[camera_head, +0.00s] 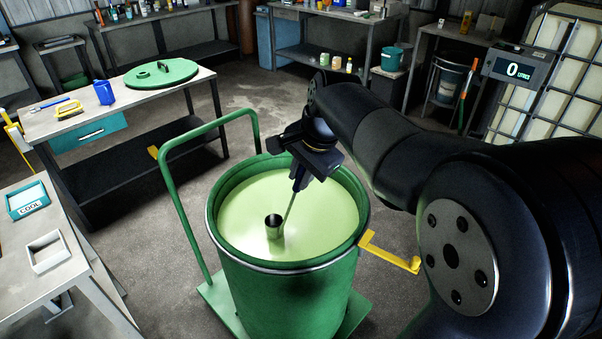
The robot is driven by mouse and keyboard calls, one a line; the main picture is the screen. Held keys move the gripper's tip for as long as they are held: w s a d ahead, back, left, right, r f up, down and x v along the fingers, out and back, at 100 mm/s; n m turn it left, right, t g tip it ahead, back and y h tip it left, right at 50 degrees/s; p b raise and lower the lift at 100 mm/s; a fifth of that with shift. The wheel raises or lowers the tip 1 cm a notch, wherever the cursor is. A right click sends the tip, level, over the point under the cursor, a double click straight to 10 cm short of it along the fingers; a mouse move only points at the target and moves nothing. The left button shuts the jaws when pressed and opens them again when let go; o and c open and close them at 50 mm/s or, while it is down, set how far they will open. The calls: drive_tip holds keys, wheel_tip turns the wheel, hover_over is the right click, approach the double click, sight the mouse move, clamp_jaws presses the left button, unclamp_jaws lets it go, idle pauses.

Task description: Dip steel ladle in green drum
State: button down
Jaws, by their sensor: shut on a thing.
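The green drum (290,280) stands upright and open on a green trolley, with pale green liquid (320,205) inside it below the rim. The steel ladle's cup (273,226) is at the liquid surface, left of the drum's middle, with its open mouth facing up and showing dark inside. I cannot tell how deep the cup sits. Its thin handle (289,212) slants up and right to my gripper (299,178). My gripper is shut on the ladle's handle, above the liquid inside the rim's outline. My arm hides part of the drum's right back rim.
The trolley's green handle (180,205) rises left of the drum. Floor is clear behind the drum.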

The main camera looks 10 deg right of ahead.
wheel_tip(320, 180, down, 9)
drive_tip(key=b, duration=0.5)
drive_tip(key=shift+r+b, duration=0.15)
drive_tip(key=shift+b, duration=0.2)
idle(1.1)
drive_tip(key=shift+r, duration=0.15)
idle(0.3)
drive_tip(key=shift+r+p, duration=8.1)
drive_tip(key=shift+r, duration=0.8)
drive_tip(key=shift+r+p, duration=0.4)
drive_tip(key=shift+r, duration=1.05)
